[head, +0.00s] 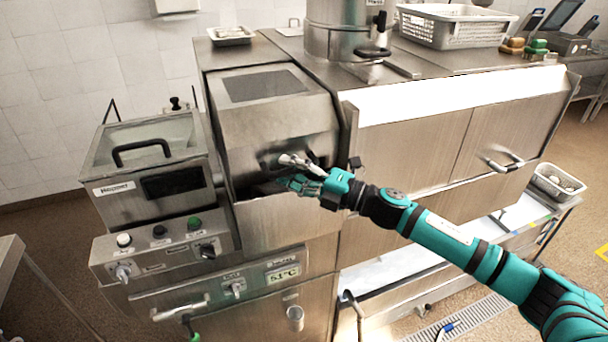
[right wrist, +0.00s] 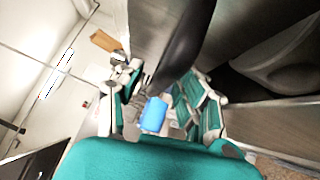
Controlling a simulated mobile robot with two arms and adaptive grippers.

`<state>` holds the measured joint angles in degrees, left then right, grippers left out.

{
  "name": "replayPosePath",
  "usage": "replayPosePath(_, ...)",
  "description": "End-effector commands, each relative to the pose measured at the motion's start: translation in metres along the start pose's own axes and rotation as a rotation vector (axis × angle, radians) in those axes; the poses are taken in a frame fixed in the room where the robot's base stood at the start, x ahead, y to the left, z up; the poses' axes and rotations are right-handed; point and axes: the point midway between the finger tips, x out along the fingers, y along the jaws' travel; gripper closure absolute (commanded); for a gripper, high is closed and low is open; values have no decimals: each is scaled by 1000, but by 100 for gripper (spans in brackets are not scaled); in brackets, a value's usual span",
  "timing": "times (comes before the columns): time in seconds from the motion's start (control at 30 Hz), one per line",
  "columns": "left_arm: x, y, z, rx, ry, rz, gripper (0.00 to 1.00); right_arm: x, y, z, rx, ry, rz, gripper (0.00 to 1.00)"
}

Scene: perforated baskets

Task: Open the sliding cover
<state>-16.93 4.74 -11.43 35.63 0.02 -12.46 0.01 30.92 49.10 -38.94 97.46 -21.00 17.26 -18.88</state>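The sliding cover (head: 235,125) is a curved steel hood with a dark rectangular panel on top, at the middle left of the head view. Its lower front edge is low, with a narrow dark gap above the steel panel below. My right gripper (head: 290,172) is at the cover's lower front, its fingers spread apart. In the right wrist view a dark bar, apparently the cover's handle (right wrist: 185,45), reaches toward the space between the fingers of my right gripper (right wrist: 165,100). I cannot tell whether they touch. The gripper hides part of the handle area. My left gripper is out of view.
A lidded steel unit with a black handle (head: 140,152) and a control panel with knobs (head: 165,250) adjoin on the left. A steel cabinet (head: 420,140) stands to the right. A perforated basket (head: 455,28) sits on top. A smaller basket (head: 557,182) is lower right.

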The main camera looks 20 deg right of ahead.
Motion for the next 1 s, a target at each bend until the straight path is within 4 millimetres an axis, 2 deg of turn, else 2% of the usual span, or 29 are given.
replayPosePath(0.17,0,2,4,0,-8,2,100,-26,-2,0,2,-1,-6,62)
replayPosePath(0.4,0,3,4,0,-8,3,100,-77,-4,1,4,-2,-7,62)
replayPosePath(0.6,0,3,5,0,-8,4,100,-105,-3,1,3,-1,-5,62)
replayPosePath(0.8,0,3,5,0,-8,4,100,-116,-1,1,2,0,-2,62)
replayPosePath(1.0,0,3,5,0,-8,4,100,-117,-1,1,1,0,-1,62)
